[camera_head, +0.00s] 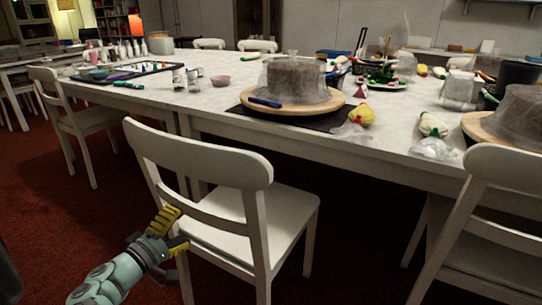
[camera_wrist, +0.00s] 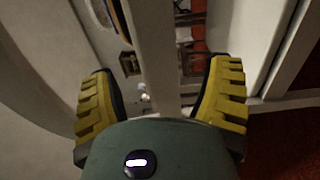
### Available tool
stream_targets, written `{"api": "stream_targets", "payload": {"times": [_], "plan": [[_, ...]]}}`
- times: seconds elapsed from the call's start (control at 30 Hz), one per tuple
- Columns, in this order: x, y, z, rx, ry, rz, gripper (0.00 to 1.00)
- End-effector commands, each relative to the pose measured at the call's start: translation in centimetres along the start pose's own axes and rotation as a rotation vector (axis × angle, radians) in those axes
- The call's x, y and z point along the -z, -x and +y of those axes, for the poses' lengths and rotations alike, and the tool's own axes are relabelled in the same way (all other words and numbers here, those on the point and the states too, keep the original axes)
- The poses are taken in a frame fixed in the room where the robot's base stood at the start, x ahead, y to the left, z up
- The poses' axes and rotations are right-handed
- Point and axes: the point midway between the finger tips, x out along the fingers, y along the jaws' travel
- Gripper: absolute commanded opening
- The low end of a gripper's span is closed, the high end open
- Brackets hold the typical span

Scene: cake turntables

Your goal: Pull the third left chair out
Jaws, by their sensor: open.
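A white wooden chair (camera_head: 205,152) with a curved backrest stands at the table's near side, its seat (camera_head: 255,220) partly under the table edge. My gripper (camera_head: 172,231) is at the left side of this chair's back, below the top rail, with its yellow ridged fingers apart. In the wrist view my gripper (camera_wrist: 160,95) is open. A pale bar (camera_wrist: 153,45), seemingly part of the chair's back, runs between the fingers, with gaps on both sides. I cannot tell whether either finger touches it.
A second white chair (camera_head: 75,118) stands further left, and another (camera_head: 478,175) at the right. Red carpet (camera_head: 60,215) is clear at the left.

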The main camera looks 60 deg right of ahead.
Motion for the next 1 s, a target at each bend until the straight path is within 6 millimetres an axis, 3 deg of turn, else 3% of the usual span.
{"api": "stream_targets", "payload": {"times": [0.17, 0.57, 0.7, 0.87, 1.0], "plan": [[0.1, 1.7, 0.1, 0.001, -0.003, 0.001, 0.78], [0.2, 1.9, 0.1, 0.007, -0.001, 0.008, 0.78], [1.9, 2.7, 0.1, 0.097, 0.007, 0.111, 0.78], [6.4, 6.7, -0.5, 0.33, -0.008, 0.392, 0.78], [10.4, 13.1, 0.3, 0.547, -0.082, 0.683, 0.78]]}}
